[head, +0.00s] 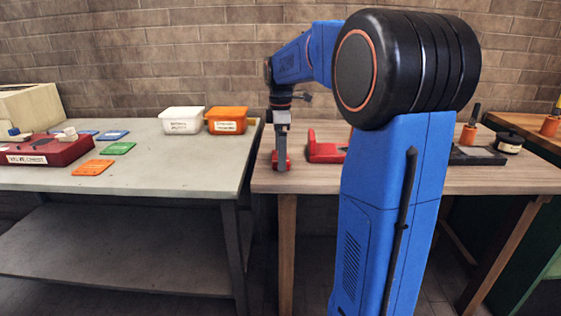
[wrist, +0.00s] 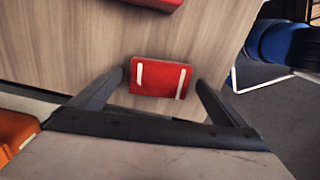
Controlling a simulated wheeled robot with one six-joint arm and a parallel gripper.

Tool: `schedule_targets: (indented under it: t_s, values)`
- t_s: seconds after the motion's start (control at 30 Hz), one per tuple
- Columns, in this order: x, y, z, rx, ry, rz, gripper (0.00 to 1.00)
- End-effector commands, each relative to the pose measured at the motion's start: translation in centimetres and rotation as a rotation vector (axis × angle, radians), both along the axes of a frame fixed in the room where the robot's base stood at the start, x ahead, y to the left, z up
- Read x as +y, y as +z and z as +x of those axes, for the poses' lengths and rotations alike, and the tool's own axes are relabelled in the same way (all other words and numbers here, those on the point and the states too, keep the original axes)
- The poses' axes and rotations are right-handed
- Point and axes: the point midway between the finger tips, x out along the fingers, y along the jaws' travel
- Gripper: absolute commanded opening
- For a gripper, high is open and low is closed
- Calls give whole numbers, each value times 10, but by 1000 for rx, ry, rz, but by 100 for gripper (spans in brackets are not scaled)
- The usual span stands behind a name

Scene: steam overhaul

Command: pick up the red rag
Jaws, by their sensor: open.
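The red rag (wrist: 160,80) is a folded red rectangle with two white stripes, lying on the wooden tabletop near its edge in the wrist view. My gripper (wrist: 161,76) is open. Its two dark fingers point toward the rag, one at each side, with gaps between them and the rag. In the head view my gripper (head: 282,150) points down over the left end of the wooden table, partly in front of the red rag (head: 289,160). Contact with the rag or table cannot be told.
Another red object (head: 323,152) lies right of the rag on the wooden table (head: 300,180). My arm hides part of that table.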

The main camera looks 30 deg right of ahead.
Motion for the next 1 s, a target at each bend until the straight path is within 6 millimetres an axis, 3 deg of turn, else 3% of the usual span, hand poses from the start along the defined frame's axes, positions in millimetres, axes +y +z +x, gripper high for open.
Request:
schedule_targets:
  t_s: [0.3, 0.5, 0.83, 1.0]
  values:
    - [0, -6, 0, -1, 0, 0, 96]
    - [0, -6, 0, -1, 0, 0, 51]
    - [0, -2, 0, -2, 0, -1, 51]
    - [0, 19, 1, -4, 0, -1, 51]
